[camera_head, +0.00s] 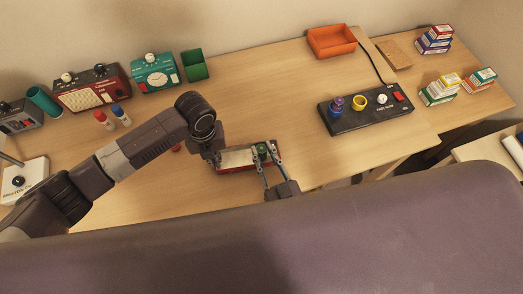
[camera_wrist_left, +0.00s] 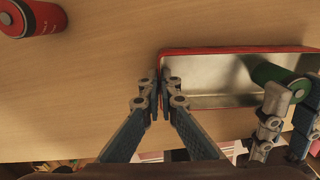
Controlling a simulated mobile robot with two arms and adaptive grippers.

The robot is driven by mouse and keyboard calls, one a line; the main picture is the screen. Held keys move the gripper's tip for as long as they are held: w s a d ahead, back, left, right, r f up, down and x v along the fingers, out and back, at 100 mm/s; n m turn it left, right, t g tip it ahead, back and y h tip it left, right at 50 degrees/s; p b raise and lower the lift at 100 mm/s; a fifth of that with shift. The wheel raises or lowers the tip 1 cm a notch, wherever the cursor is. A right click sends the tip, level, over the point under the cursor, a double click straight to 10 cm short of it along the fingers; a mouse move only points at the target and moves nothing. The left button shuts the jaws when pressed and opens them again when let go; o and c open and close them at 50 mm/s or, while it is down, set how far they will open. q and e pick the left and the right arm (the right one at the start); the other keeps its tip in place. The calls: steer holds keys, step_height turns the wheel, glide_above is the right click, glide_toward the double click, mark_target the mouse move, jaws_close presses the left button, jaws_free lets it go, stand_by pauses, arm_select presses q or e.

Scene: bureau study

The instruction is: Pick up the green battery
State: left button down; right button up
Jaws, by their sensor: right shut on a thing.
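The green battery (camera_head: 262,148) is at the right end of an open red and silver tin (camera_head: 235,158). In the left wrist view the battery (camera_wrist_left: 272,76) lies over the tin's inside; I cannot tell whether it touches the floor. My right gripper (camera_head: 266,158) is shut on the battery, its fingers (camera_wrist_left: 288,98) partly hiding it. My left gripper (camera_wrist_left: 158,82) has its fingertips close together at the tin's left wall (camera_wrist_left: 163,64), seemingly pinching it. In the head view the left gripper (camera_head: 214,160) is at the tin's left end, its fingertips hard to see.
A red battery (camera_wrist_left: 32,15) lies on the desk left of the tin. Red and blue markers (camera_head: 104,120), small electronic boxes (camera_head: 155,73) and a green cup (camera_head: 194,65) stand farther back. A black control panel (camera_head: 350,115) and orange tray (camera_head: 331,41) are to the right.

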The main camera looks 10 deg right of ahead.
mark_target(263, 161)
steer(key=shift+r, duration=0.1)
jaws_close()
step_height(263, 161, up, 10)
stand_by(0.4)
arm_select(q)
steer(key=c, duration=2.7)
jaws_free()
steer(key=o, duration=0.6)
step_height(263, 161, up, 12)
